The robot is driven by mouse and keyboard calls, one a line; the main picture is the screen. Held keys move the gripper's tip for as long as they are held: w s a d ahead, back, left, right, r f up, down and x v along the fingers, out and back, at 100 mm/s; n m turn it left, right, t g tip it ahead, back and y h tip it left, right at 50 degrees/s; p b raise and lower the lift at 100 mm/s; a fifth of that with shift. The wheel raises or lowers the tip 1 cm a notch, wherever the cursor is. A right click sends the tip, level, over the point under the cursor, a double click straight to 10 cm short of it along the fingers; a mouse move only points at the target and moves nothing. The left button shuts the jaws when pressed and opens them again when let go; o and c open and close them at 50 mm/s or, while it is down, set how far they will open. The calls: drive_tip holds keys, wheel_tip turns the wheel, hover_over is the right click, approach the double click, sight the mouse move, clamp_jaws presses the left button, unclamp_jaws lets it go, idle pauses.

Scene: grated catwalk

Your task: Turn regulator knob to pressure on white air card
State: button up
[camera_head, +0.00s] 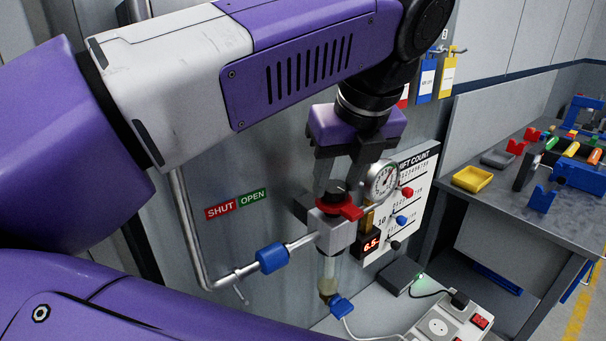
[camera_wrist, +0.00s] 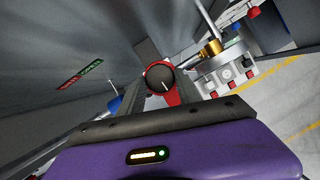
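The regulator has a black knob (camera_head: 333,194) above a red collar or lever (camera_head: 345,209) and a grey body. In the wrist view, the knob (camera_wrist: 160,77) shows a white pointer line, with the red part (camera_wrist: 173,97) beside it. A round white dial gauge (camera_head: 383,181) sits right of the knob; its needle is too small to read surely. My gripper (camera_head: 338,180) points down over the knob, fingers apart. The knob appears between or just below the fingertips; I cannot tell whether they touch it. No white air card can be clearly made out.
A pipe with a blue fitting (camera_head: 272,258) enters from the left, near a SHUT/OPEN label (camera_head: 236,204). A display (camera_head: 371,244) reads about 6.5 before a LIFT COUNT board (camera_head: 408,205). Blue (camera_head: 427,80) and yellow (camera_head: 447,76) tags hang behind. A workbench (camera_head: 500,205) stands right.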

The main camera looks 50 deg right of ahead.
clamp_jaws()
drive_tip(key=shift+f+m+b, duration=0.15)
drive_tip(key=shift+m+b, duration=0.15)
drive_tip(key=shift+b, duration=0.4)
drive_tip(key=shift+f+m+b, duration=0.1)
drive_tip(key=shift+m+b, duration=0.2)
drive_tip(key=shift+b, duration=0.15)
drive_tip(key=shift+w+a+m+g+h+b, duration=0.1)
drive_tip(key=shift+m+g+h+b, duration=0.25)
drive_tip(key=shift+m+b, duration=0.45)
drive_tip(key=shift+w+a+r+m+g+h+b, duration=0.15)
drive_tip(key=shift+m+g+h+b, duration=0.25)
drive_tip(key=shift+m+b, duration=0.65)
drive_tip(key=shift+d+r+m+g+h+b, duration=0.15)
drive_tip(key=shift+m+g+b, duration=0.4)
drive_tip(key=shift+m, duration=0.8)
drive_tip(key=shift+a, duration=0.1)
drive_tip(key=o, duration=1.1)
unclamp_jaws()
